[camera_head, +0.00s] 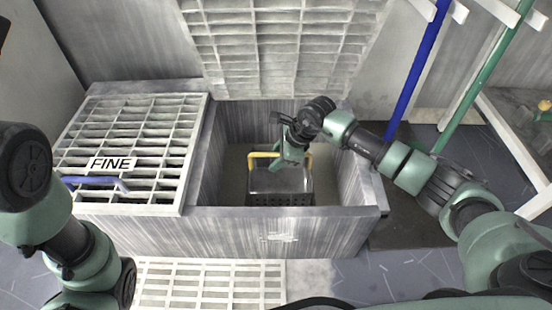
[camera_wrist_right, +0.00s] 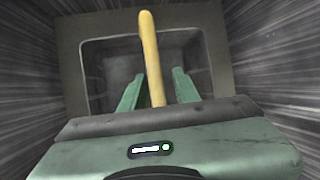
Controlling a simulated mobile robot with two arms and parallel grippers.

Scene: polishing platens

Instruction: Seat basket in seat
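A grey metal basket (camera_head: 282,180) with a yellow handle (camera_head: 262,155) stands low inside the open right-hand well of the tank. Its perforated lower part shows near the front wall. My right gripper (camera_head: 288,163) reaches down into the well at the handle. In the right wrist view, the yellow handle (camera_wrist_right: 152,60) runs between my two green fingers (camera_wrist_right: 157,88), with gaps on both sides, so the gripper is open around it. The basket's rim (camera_wrist_right: 84,75) shows beyond. The seat under the basket is hidden. My left arm is at the left edge; its gripper is out of view.
A slatted grate (camera_head: 140,135) marked FINE, with a blue handle (camera_head: 95,183), covers the left side. Another grate (camera_head: 285,45) stands raised behind. Blue (camera_head: 415,70) and green (camera_head: 480,85) poles stand at right.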

